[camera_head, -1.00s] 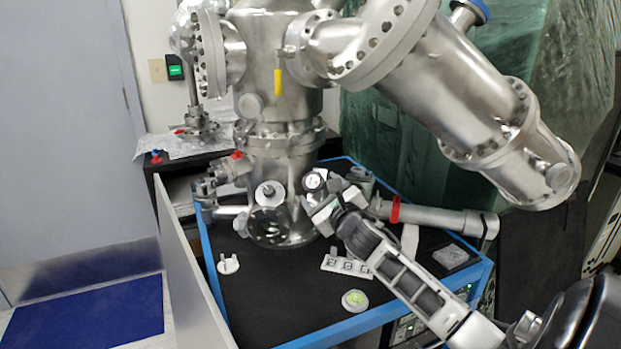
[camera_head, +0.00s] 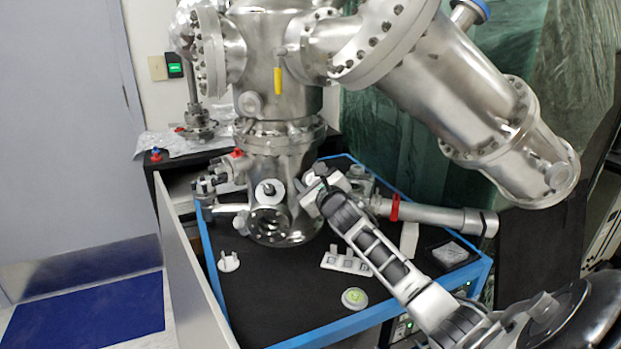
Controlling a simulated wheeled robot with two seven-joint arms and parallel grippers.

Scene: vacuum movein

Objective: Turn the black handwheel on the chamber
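The steel chamber (camera_head: 278,160) stands on the black table top. My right gripper (camera_head: 309,191) is at the right side of its lower body, beside the round glass port. Its fingers are small and partly hidden by its own body, so I cannot tell whether they are open or shut on anything. A pale round disc with a dark centre (camera_head: 270,191) sits on the chamber's front, left of the gripper. My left gripper is out of view.
A white slotted block (camera_head: 346,262), a round pale-green-topped piece (camera_head: 355,298) and a small white pronged piece (camera_head: 228,262) lie on the blue-edged table (camera_head: 270,300). A steel tube with a red band (camera_head: 436,215) lies right of the gripper. A large angled pipe (camera_head: 450,90) hangs above my forearm.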

